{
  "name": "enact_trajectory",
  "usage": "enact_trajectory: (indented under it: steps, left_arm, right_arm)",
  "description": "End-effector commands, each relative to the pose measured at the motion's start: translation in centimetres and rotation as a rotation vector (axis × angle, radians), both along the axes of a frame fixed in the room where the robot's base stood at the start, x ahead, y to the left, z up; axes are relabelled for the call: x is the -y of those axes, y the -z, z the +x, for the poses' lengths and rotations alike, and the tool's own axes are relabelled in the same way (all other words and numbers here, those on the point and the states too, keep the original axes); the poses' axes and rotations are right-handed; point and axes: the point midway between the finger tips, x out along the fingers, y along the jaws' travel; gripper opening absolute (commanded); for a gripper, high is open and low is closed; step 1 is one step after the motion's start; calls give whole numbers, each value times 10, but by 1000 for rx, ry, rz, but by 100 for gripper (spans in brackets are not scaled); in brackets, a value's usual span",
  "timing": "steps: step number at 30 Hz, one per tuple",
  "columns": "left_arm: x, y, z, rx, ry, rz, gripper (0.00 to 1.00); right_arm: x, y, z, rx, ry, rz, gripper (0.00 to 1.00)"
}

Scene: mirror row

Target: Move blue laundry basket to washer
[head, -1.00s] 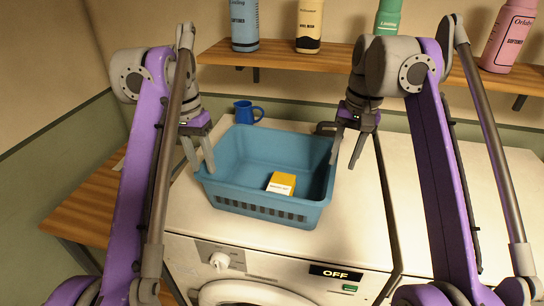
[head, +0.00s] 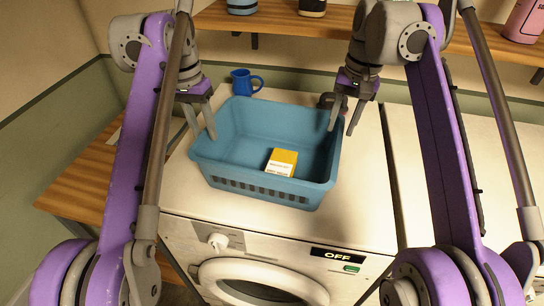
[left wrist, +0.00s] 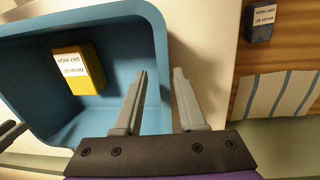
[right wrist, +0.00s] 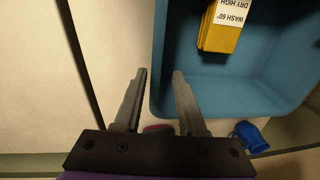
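The blue laundry basket (head: 262,190) stands on the white top of the washer (head: 330,236), above its round door. A yellow box (head: 282,161) with a white label lies inside it. My left gripper (head: 203,134) is open at the basket's left side; in the left wrist view its fingers (left wrist: 158,100) point at the rim, one on each side of the wall. My right gripper (head: 341,131) is open at the right side; in the right wrist view its fingers (right wrist: 160,100) likewise lie either side of the wall. Neither has closed on it.
A blue mug (head: 246,82) stands behind the basket, and a dark object partly shows behind my right gripper. A wooden bench (head: 92,178) is at the left. A shelf with bottles (head: 312,6) runs along the wall. The white top continues free to the right.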

Motion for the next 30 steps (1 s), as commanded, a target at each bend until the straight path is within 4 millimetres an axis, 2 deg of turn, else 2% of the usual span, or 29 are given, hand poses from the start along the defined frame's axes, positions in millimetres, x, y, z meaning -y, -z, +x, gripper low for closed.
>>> enact_trajectory:
  steps: [9, 15, 20, 28, 29, 30]
  left_arm:
    - [6, 55, -2, 0, 1, 0, 40]
    - [8, 79, -3, 0, 1, 0, 40]
    - [8, 87, -3, 0, 0, 0, 40]
    - [8, 88, -3, 0, 0, 0, 40]
    - [8, 88, -3, 0, 0, 0, 38]
    - [8, 88, -3, 0, 0, 0, 31]
  right_arm:
    - [-6, 55, 1, 0, 0, 0, 40]
    - [-8, 80, 2, 0, 0, 0, 40]
    - [-8, 88, 2, 0, 0, 0, 40]
    - [-8, 88, 2, 0, 0, 0, 40]
    - [-8, 88, 2, 0, 0, 0, 38]
    - [-8, 88, 2, 0, 0, 0, 31]
